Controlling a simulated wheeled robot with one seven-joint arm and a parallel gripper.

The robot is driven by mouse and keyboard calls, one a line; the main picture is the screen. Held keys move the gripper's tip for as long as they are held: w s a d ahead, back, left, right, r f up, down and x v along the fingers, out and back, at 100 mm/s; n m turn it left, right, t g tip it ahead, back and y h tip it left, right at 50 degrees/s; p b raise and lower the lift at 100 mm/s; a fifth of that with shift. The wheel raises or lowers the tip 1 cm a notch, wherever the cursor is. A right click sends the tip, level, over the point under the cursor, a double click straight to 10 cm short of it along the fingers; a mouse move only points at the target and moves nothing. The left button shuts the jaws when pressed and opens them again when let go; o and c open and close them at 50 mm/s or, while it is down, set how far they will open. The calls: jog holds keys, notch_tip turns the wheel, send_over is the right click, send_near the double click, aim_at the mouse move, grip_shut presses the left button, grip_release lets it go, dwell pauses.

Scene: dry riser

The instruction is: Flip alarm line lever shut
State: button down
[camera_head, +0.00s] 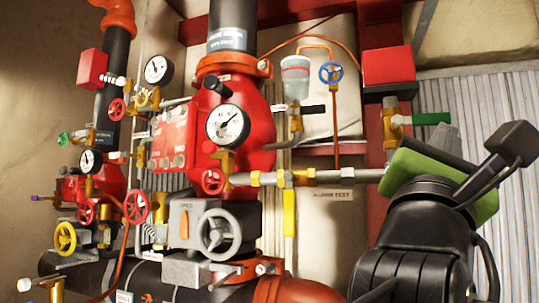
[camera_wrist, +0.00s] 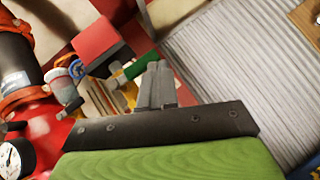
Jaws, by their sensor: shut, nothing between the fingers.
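Several lever valves show, and I cannot tell by label which one is the alarm line lever. A green lever (camera_head: 432,118) sticks out level to the right from a brass valve (camera_head: 392,130); it also shows in the wrist view (camera_wrist: 141,66). A black lever (camera_head: 313,109) lies level below the clear cup, and a yellow lever (camera_head: 289,212) hangs straight down beside an "ALARM TEST" label (camera_head: 333,196). My gripper (camera_head: 447,136) is shut and empty, at the right near the green lever. In the wrist view its grey fingertips (camera_wrist: 156,78) are together; contact with the lever cannot be told.
A red box (camera_head: 388,65) sits above the green lever's valve. Left of it are a blue handwheel (camera_head: 331,72), a cup (camera_head: 296,78) and a large red valve body with a gauge (camera_head: 228,125). A grey corrugated wall (camera_head: 480,90) stands behind; the right side is open.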

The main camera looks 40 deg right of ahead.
jog(key=s+a+f+b, duration=0.3)
jog(key=a+f+b, duration=0.3)
jog(key=f, duration=0.5)
jog(key=shift+a+b, duration=0.2)
jog(key=shift+b, duration=0.3)
jog(key=shift+f, duration=0.1)
